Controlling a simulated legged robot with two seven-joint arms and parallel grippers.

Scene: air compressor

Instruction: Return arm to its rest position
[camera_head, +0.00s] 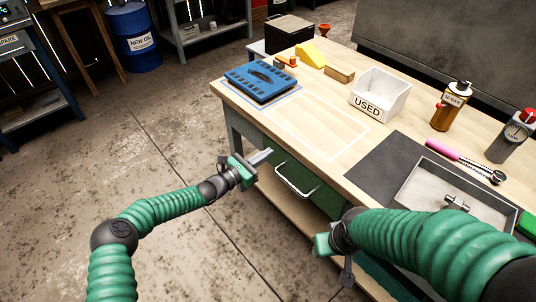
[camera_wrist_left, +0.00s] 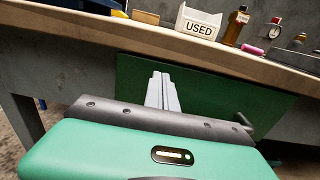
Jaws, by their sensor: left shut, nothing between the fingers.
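My left gripper (camera_head: 260,158) is in front of the workbench, at its green drawer (camera_head: 290,170). Its grey fingers are together with nothing between them; they also show in the left wrist view (camera_wrist_left: 162,92), pointing at the green drawer front (camera_wrist_left: 205,90). The left arm (camera_head: 165,208) stretches in from the lower left over the open floor. The drawer's metal handle (camera_head: 296,186) is to the right of the fingers and appears apart from them. My right arm (camera_head: 430,240) comes in from the lower right along the bench front. Its gripper (camera_head: 335,245) is partly hidden, and its fingers are not clear.
On the bench (camera_head: 235,100) are a blue case (camera_head: 262,80), a white USED bin (camera_head: 380,94), an amber bottle (camera_head: 452,105), a pink-handled tool (camera_head: 465,160) and a grey tray (camera_head: 420,190). A blue drum (camera_head: 133,38) stands behind. The floor at left is clear.

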